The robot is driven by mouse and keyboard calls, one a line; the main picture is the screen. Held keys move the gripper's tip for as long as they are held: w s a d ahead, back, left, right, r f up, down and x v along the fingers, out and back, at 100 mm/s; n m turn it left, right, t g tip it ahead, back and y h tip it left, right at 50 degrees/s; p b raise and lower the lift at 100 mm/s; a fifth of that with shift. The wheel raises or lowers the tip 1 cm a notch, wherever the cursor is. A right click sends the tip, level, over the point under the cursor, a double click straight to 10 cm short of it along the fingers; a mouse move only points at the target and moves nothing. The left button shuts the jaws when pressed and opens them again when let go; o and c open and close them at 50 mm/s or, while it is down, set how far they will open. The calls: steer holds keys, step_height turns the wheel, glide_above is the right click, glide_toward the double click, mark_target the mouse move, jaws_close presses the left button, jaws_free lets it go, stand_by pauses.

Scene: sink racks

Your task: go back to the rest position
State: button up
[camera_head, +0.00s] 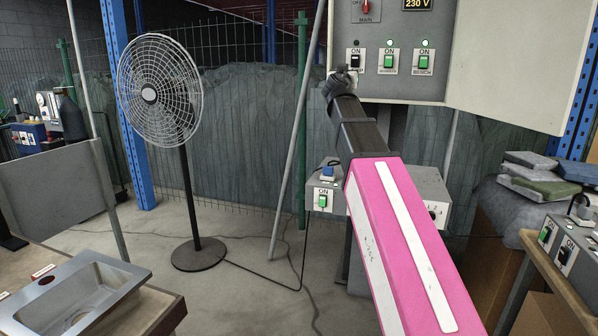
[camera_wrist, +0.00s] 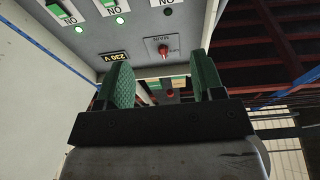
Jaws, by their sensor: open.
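My gripper (camera_head: 345,82) is raised in front of the lower left part of a grey switch panel (camera_head: 460,60), close to its leftmost switch (camera_head: 355,60). In the wrist view my gripper (camera_wrist: 163,70) shows two green-padded fingers apart, with nothing held between them. The panel's red main switch (camera_wrist: 164,50) appears beyond the gap between the fingers. In the head view, two green switches (camera_head: 390,61) (camera_head: 424,61) on the panel have lit green lamps. The lamp above the leftmost switch looks dark. Contact between the fingertips and panel cannot be told.
A standing fan (camera_head: 160,92) is at left, its cable on the floor. A sink (camera_head: 75,300) is at the lower left. A lower switch box (camera_head: 333,187) stands behind my arm. Stacked bags (camera_head: 540,178) and another switch box (camera_head: 565,245) are at right. Open floor lies centre-left.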

steer(key=s+d+f+g+y, duration=0.1)
steer(key=s+d+f+g, duration=0.15)
steer(key=f, duration=1.15)
steer(key=s+d+f+n+g, duration=0.1)
steer(key=f+g, duration=0.3)
steer(key=f, duration=1)
steer(key=s+d+f+g+y, duration=0.15)
steer(key=f+g, duration=0.25)
steer(key=f, duration=1.1)
steer(key=s+a+f+n+g+y, duration=0.1)
steer(key=s+f+g, duration=0.3)
steer(key=s+f, duration=0.7)
steer(key=s+a+f+n+g+y, duration=0.1)
steer(key=s+f+g+y, duration=0.2)
steer(key=s+f, duration=0.8)
step_height(320, 180, down, 5)
steer(key=shift+s+a+f+n+g, duration=0.2)
steer(key=shift+s+n+g, duration=0.2)
steer(key=shift+g, duration=0.55)
